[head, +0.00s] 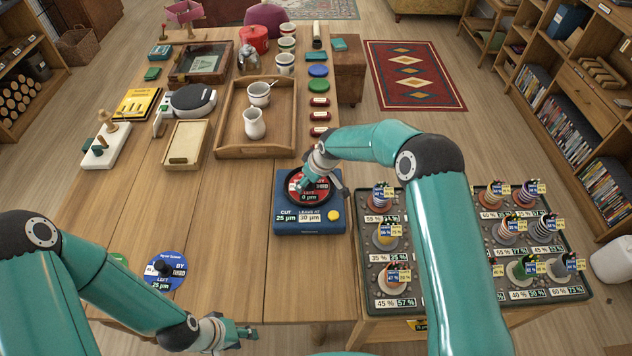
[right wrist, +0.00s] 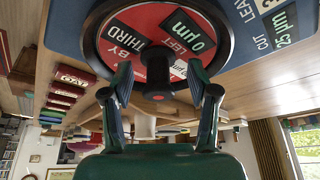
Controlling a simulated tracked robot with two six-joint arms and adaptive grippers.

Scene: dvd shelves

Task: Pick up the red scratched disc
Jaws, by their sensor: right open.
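The red disc (head: 322,184) lies in the round black rim on top of a blue machine (head: 290,224) with a yellow button. Its labels read "BY THIRD" and "0 µm LEFT"; scratches cannot be made out. In the right wrist view the red disc (right wrist: 150,18) has a black central knob (right wrist: 158,70). My right gripper (right wrist: 158,88) is open, with one finger on each side of this knob; contact cannot be told. In the head view my right gripper (head: 316,182) partly covers the disc. My left gripper (head: 238,332) is low over the table's front, apart from the disc.
A blue disc (head: 178,266) with a dark knob lies left on the table, near my left arm. A grey tray (head: 376,262) with several small labelled stands is at the right. A wooden tray (head: 255,152) with white jugs stands behind. The table's middle is clear.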

